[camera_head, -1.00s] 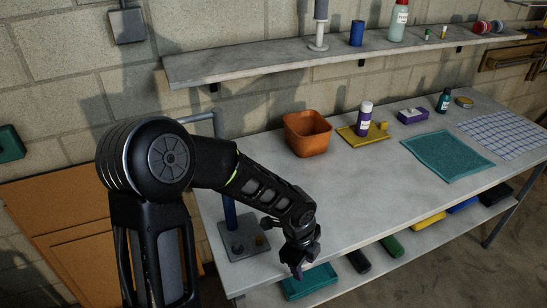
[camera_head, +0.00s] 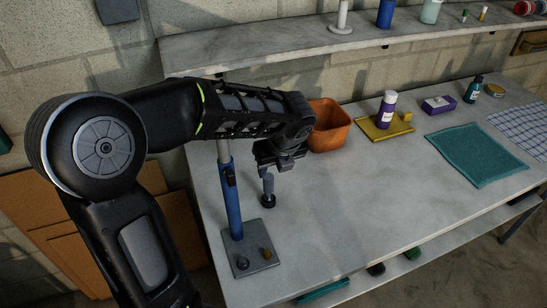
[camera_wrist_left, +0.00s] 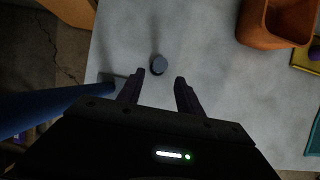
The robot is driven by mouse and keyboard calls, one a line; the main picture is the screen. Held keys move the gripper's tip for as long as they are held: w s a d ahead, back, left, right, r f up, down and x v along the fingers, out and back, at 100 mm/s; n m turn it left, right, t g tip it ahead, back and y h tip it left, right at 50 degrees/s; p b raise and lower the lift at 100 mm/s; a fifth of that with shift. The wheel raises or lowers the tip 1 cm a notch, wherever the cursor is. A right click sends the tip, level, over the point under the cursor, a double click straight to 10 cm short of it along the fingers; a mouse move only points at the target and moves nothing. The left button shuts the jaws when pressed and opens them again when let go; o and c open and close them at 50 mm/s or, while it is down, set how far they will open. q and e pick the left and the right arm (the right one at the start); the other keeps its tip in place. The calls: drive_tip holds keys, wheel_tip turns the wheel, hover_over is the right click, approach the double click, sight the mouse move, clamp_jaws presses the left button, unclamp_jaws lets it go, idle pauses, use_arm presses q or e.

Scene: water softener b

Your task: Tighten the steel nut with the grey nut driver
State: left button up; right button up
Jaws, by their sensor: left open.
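My left gripper (camera_head: 272,168) points down over the left part of the bench. In the left wrist view its two fingers (camera_wrist_left: 160,77) are apart with nothing between them. A grey upright cylinder with a dark round foot, which looks like the grey nut driver (camera_head: 268,185), stands just below the gripper. Its round top (camera_wrist_left: 159,64) shows just beyond the fingertips in the left wrist view. A grey plate (camera_head: 258,264) lies at the front left of the bench. It carries a dark grey nut-like piece (camera_head: 242,263), perhaps the steel nut, and a brass one (camera_head: 267,253).
A blue post (camera_head: 232,200) rises from the plate, close left of the gripper. An orange bin (camera_head: 330,130) stands right of the gripper. A yellow tray (camera_head: 373,128) and teal mat (camera_head: 478,155) lie farther right. The middle bench is clear. A shelf (camera_head: 340,55) runs above the back.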

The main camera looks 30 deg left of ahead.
sight(270, 179)
use_arm(q)
drive_tip(key=b+x, duration=0.4)
drive_tip(key=x, duration=0.1)
drive_tip(key=shift+s+d+f, duration=0.15)
drive_tip(key=shift+f, duration=0.1)
drive_tip(key=shift+b+x, duration=0.6)
drive_tip(key=shift+x, duration=0.6)
clamp_jaws()
drive_tip(key=shift+r, duration=0.15)
wheel_tip(270, 179, up, 5)
drive_tip(key=p, duration=0.4)
drive_tip(key=shift+p, duration=0.35)
drive_tip(key=shift+f, duration=0.25)
